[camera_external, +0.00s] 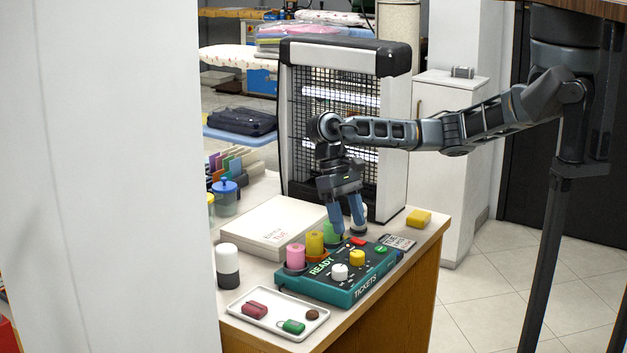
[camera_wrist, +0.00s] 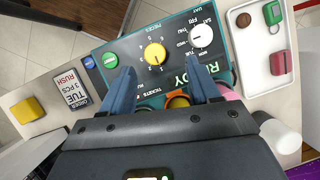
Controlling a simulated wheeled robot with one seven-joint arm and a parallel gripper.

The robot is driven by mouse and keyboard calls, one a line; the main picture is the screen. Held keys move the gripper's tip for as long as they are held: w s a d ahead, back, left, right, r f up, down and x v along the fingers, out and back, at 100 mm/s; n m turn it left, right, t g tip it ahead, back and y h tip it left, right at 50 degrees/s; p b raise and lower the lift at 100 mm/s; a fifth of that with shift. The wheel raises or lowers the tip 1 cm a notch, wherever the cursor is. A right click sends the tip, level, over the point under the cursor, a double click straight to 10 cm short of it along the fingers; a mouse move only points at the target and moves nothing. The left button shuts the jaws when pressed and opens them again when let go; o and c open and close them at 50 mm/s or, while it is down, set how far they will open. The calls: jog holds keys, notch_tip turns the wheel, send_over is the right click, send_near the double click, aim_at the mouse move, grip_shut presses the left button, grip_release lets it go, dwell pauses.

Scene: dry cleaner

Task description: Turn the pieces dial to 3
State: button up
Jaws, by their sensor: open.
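The pieces dial is a yellow knob (camera_wrist: 155,53) on the dark teal ticket machine (camera_wrist: 118,45), with small numbers around it. I cannot tell for sure which number it points to. It also shows in the external view (camera_external: 357,258), right of a white knob. My gripper (camera_wrist: 162,66) is open and empty, its two blue fingers pointing down at the machine. In the wrist view the dial appears between and just beyond the fingertips. In the external view my gripper (camera_external: 348,231) is above the machine's back edge. No contact with the dial is visible.
The white day knob (camera_wrist: 200,36) is close beside the dial. A ticket card reading TUE, 3 PCS, RUSH (camera_wrist: 70,90) lies beside the machine. Colored spools (camera_external: 296,256) stand behind it. A white tray (camera_external: 240,311) is in front, a yellow block (camera_external: 418,218) at right, a heater (camera_external: 393,150) behind.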

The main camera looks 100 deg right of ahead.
aim_at(357, 252)
jog(key=shift+s+d+p+x, duration=0.1)
jog(key=shift+d+p+x, duration=0.15)
jog(key=shift+x, duration=1)
jog(key=shift+s+d+p+x, duration=0.1)
jog(key=shift+p+x, duration=0.1)
jog(key=shift+x, duration=1.1)
jog(key=shift+s+d+p+x, duration=0.1)
jog(key=shift+d+p+x, duration=0.15)
jog(key=shift+x, duration=1)
jog(key=shift+f, duration=0.15)
jog(key=c, duration=1)
